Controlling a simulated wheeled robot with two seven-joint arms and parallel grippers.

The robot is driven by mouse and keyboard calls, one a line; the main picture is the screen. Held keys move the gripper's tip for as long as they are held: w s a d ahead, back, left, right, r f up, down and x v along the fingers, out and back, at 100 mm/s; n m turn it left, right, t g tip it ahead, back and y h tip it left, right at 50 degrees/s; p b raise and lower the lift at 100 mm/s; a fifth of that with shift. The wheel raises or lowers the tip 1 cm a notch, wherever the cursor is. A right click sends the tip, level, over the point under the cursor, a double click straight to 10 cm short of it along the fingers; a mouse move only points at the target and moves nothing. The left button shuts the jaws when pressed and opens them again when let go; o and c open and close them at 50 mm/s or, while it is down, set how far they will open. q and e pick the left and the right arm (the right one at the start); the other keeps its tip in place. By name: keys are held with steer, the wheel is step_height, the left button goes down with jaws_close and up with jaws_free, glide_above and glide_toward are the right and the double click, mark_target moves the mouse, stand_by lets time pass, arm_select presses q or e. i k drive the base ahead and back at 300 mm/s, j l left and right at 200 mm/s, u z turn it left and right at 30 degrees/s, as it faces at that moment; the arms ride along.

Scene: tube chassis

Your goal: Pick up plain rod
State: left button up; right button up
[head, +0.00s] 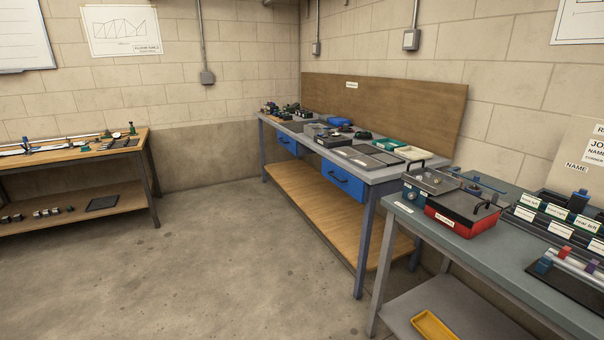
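Neither of my grippers is in view. I cannot tell for certain which thing is the plain rod. A pale rod-like piece (582,268) with coloured blocks by it lies over a dark tray (560,285) at the right edge, partly cut off by the frame. Long thin pale pieces (50,144) also lie on the wooden bench (100,157) at the far left, too small to identify.
A grey table (432,229) at right carries a red box (462,214) and labelled dark racks (545,222). A yellow tray (435,326) lies on its lower shelf. A workbench with blue drawers (343,181) stands along the back wall. The concrete floor (220,250) is clear.

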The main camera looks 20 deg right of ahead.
mark_target(575, 270)
steer(key=i+l+z, duration=0.1)
steer(key=i+z, duration=0.8)
steer(key=i+j+z, duration=0.3)
steer(key=i+z, duration=0.15)
steer(key=i, duration=0.1)
